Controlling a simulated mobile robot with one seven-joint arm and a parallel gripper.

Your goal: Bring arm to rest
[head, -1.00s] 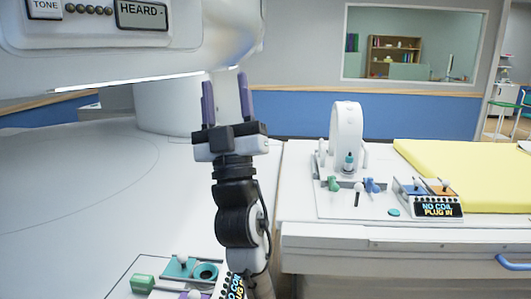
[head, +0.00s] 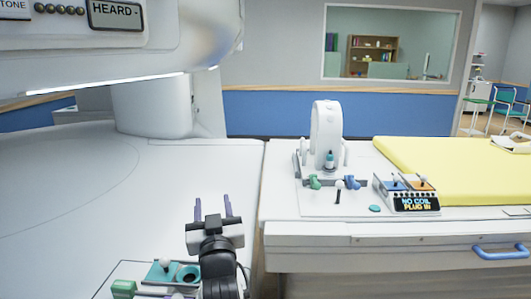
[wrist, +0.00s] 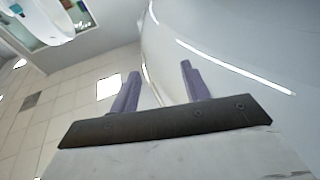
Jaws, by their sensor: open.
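My gripper (head: 213,209) is low in the head view, over the white surface near its right edge. Its two purple fingers stand apart and point away from me, with nothing between them. In the wrist view the fingers of my gripper (wrist: 160,90) are also spread and empty, pointing up at the ceiling tiles and the white magnet housing (wrist: 230,60). Part of my arm shows below the gripper in the head view and hides part of the surface.
A teal-topped panel (head: 158,271) with a green block (head: 124,288) lies just left of my arm. A white ring device (head: 326,135) stands on the right-hand table, beside a "NO COIL" display (head: 415,204) and a yellow mat (head: 460,165). The magnet housing (head: 120,50) overhangs at upper left.

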